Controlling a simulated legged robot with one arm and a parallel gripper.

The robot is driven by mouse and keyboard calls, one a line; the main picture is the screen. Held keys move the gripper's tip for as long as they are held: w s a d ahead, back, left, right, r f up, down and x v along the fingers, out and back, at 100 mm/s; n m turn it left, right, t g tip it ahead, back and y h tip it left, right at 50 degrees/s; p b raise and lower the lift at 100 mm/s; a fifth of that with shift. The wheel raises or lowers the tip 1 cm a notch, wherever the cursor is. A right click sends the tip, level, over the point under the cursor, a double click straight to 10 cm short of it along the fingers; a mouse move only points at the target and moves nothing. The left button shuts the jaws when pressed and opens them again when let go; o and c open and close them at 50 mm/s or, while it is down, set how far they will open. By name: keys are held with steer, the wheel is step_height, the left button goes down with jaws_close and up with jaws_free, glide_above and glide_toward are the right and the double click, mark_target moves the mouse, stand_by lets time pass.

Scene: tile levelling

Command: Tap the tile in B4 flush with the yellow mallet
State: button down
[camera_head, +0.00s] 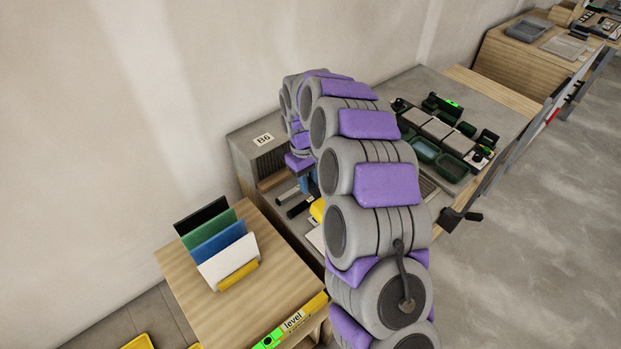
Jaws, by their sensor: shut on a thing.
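My gripper (300,168) hangs at the far end of my arm, over the workbench, pointing down. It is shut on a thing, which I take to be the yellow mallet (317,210). Only a yellow patch of it shows, just below and right of the gripper beside my arm. My arm hides the fingertips and most of the mallet. The tile in B4 cannot be made out. A pale flat edge (314,239) shows below the yellow patch, but I cannot tell what it is.
A grey cabinet labelled B6 (264,140) stands behind the gripper. Dark-handled tools (297,208) lie beside it. A wooden table (185,270) at left bears a rack of coloured boards (222,243) and a green level (270,339). Green trays (425,150) stand at right.

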steer(key=f+b, duration=0.1)
steer(key=f, duration=0.1)
steer(key=d+f+b, duration=0.1)
steer(key=f, duration=0.2)
steer(key=shift+f, duration=0.35)
steer(key=r+p, duration=0.1)
steer(key=r, duration=0.1)
steer(key=r+p, duration=0.1)
steer(key=r, duration=0.1)
steer(key=shift+a, duration=0.4)
steer(key=shift+d+r, duration=0.1)
steer(key=shift+r, duration=0.25)
steer(key=shift+d, duration=0.2)
steer(key=shift+f, duration=0.1)
step_height(320, 180, down, 5)
steer(key=shift+a+f, duration=0.1)
steer(key=shift+a, duration=0.05)
steer(key=shift+a+r, duration=0.1)
steer(key=shift+r, duration=0.1)
steer(key=r+p, duration=0.2)
steer(key=r, duration=0.3)
steer(key=shift+d+r, duration=0.1)
steer(key=shift+d, duration=0.1)
